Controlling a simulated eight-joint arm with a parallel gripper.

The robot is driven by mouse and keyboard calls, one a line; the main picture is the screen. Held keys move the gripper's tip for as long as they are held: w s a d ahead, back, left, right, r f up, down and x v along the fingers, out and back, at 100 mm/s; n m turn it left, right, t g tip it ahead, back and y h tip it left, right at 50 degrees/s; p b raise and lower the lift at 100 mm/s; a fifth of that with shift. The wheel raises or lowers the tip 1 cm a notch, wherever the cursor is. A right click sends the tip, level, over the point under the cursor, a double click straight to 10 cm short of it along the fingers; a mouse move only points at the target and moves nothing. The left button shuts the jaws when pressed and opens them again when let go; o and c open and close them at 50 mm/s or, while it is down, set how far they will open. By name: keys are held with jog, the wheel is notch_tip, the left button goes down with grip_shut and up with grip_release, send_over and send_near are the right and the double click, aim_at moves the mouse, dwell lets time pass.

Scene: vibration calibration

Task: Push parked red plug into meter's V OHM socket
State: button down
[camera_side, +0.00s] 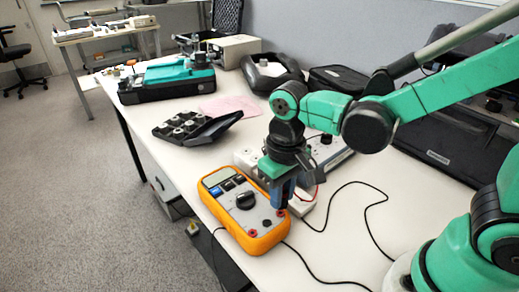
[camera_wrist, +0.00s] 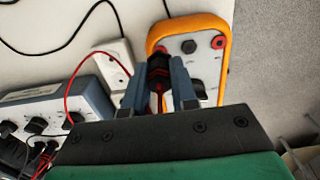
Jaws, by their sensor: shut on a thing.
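The orange multimeter (camera_side: 233,236) lies on the white bench, its grey face up, with a dark dial and sockets at the near end. The wrist view shows the meter (camera_wrist: 221,23) with a red socket (camera_wrist: 218,42) at right, a black socket (camera_wrist: 189,46) in the middle and a red-ringed spot at left beside my fingers. My gripper (camera_wrist: 158,75) points down over that left corner, shut on the red plug (camera_wrist: 160,97), which shows as dark and red parts between the fingers. The plug's tip is hidden; I cannot tell whether it is in the socket.
A white block (camera_side: 302,204) stands beside the meter, close to my gripper. A grey-blue box with knobs (camera_wrist: 45,115) and a red lead (camera_wrist: 67,95) is to the left in the wrist view. A black cable (camera_side: 340,190) loops over the bench. A dark open case (camera_side: 195,127) lies further back.

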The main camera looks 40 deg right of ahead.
jog(key=shift+f, duration=1.1)
dwell(3.1)
jog(key=c, duration=0.6)
grip_release()
jog(key=shift+r, duration=0.15)
jog(key=shift+r, duration=2.35)
